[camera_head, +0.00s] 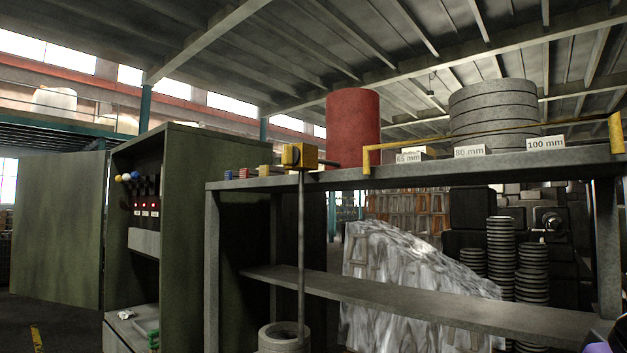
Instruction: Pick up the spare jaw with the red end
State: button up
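A row of small blocks sits on the left end of the top shelf. One has a red face (245,173), one beside it on the left looks reddish and blue (229,175), and one on the right is yellow (264,171). They are too small to tell for sure which is the spare jaw with the red end. My gripper is not recognisable in view. A dark and purple shape is cut off in the lower right corner, and I cannot tell what it is.
The grey rack (420,176) carries a red cylinder (352,128), stacked grey rings (493,108), size labels and a yellow rail. A yellow block on a post (300,156) stands before its edge. An open green cabinet (190,240) is at left. The lower shelf (420,302) is bare.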

aim_at(245, 174)
jog(key=i+j+z, duration=0.15)
jog(key=j+z, duration=0.25)
jog(key=i+j+z, duration=0.15)
jog(key=j+z, duration=0.55)
jog(key=j, duration=0.8)
jog(key=j+z, duration=0.25)
jog(key=j, duration=0.8)
